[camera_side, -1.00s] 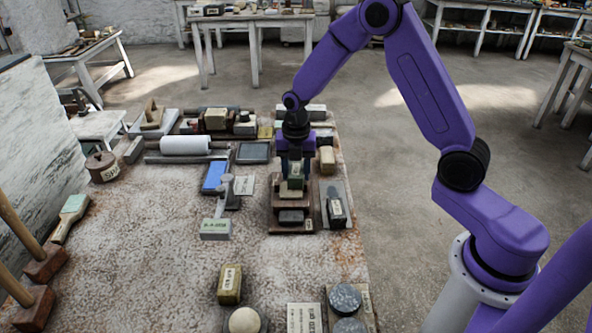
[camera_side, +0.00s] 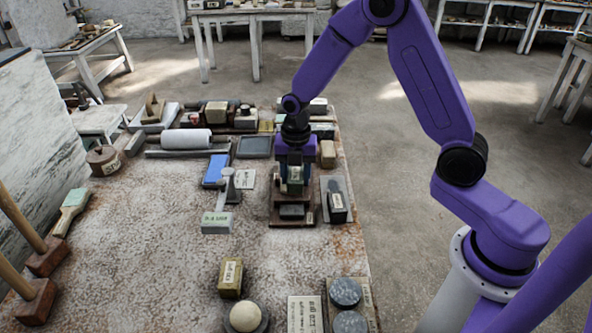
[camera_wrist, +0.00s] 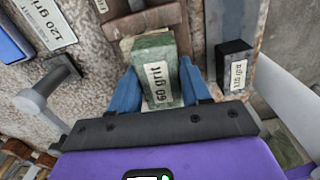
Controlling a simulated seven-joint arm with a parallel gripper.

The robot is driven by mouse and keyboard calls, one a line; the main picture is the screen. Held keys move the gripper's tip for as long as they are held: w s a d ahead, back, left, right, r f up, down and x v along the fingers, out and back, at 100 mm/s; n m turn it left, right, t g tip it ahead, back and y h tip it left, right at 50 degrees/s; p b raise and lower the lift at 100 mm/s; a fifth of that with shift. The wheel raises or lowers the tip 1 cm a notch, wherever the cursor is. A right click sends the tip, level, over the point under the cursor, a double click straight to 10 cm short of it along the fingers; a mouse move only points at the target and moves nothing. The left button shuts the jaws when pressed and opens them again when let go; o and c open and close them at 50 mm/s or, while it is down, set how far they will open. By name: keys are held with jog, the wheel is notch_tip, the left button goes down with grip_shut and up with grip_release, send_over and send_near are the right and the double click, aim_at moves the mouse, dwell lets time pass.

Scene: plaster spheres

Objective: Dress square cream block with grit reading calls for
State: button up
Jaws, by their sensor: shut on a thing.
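My gripper (camera_side: 292,188) is shut on a green block labelled 60 grit (camera_wrist: 156,62). The blue fingers press its two sides in the wrist view. In the side view the green block (camera_side: 296,176) is upright at the back of a dark brown wooden stand (camera_side: 292,221); whether it touches the stand is hard to tell. A cream block (camera_side: 327,154) lies right of my gripper. A yellowish-cream block with a label (camera_side: 231,278) stands at the front. A grey gauge with a pale green display (camera_side: 217,222) stands left of my gripper; its reading is too small to read.
A black labelled block (camera_wrist: 235,65) sits close right of my gripper on a grey plate. A 120 grit card (camera_wrist: 45,25) and blue slab (camera_side: 215,171) lie left. A cream ball (camera_side: 245,316) and grey discs (camera_side: 345,293) are at the front.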

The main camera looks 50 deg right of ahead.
dwell(0.3)
jog(key=shift+w+d+r, duration=0.7)
jog(key=shift+d, duration=0.1)
jog(key=shift+w+a, duration=0.1)
jog(key=shift+w+a+f, duration=0.1)
jog(key=shift+w+a, duration=0.65)
jog(key=shift+f, duration=0.6)
jog(key=shift+w+d, duration=0.1)
